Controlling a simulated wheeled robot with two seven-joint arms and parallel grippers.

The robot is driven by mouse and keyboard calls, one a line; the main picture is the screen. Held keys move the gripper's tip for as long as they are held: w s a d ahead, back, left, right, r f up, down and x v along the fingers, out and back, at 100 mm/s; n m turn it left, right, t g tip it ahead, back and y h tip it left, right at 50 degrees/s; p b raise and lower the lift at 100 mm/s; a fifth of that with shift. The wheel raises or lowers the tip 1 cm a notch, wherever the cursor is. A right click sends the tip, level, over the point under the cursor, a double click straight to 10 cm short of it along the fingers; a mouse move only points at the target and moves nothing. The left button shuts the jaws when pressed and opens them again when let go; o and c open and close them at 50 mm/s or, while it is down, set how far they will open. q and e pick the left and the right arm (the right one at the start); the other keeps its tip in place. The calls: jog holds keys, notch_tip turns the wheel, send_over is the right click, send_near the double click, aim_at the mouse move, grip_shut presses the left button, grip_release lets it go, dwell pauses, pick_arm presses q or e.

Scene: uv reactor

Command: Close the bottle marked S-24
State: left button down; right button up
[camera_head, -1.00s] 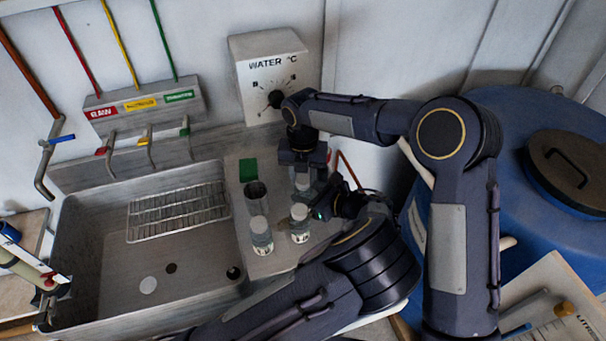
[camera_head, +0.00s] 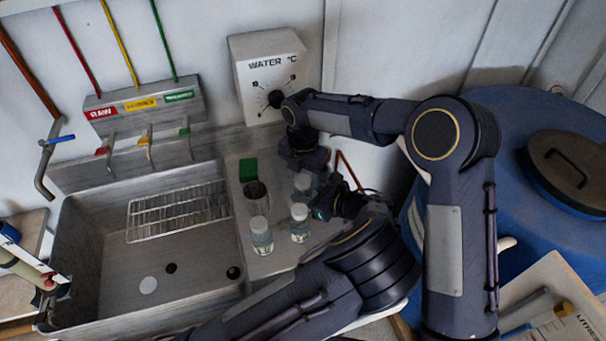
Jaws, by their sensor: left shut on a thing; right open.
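Several small clear bottles with pale tops stand on the ledge right of the sink: one at the front left (camera_head: 260,237), one at the front right (camera_head: 299,224), one behind (camera_head: 302,186). Their markings are too small to read, so I cannot tell which is S-24. My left gripper (camera_head: 328,205) comes in low, beside the front right and rear bottles. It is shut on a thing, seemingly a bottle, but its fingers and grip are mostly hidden. My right gripper (camera_head: 304,162) is open and points down just above and behind the rear bottle.
A dark open cylinder (camera_head: 256,193) and a green patch (camera_head: 248,169) are on the ledge. The metal sink (camera_head: 110,290) with a wire rack (camera_head: 180,210) lies left. The water temperature box (camera_head: 268,75) is on the wall behind. A blue barrel (camera_head: 540,225) stands right.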

jog(key=shift+r, duration=2.25)
notch_tip(320, 180, up, 4)
jog(key=n, duration=0.5)
jog(key=shift+f, duration=0.25)
jog(key=shift+f, duration=4.05)
jog(key=c, duration=1)
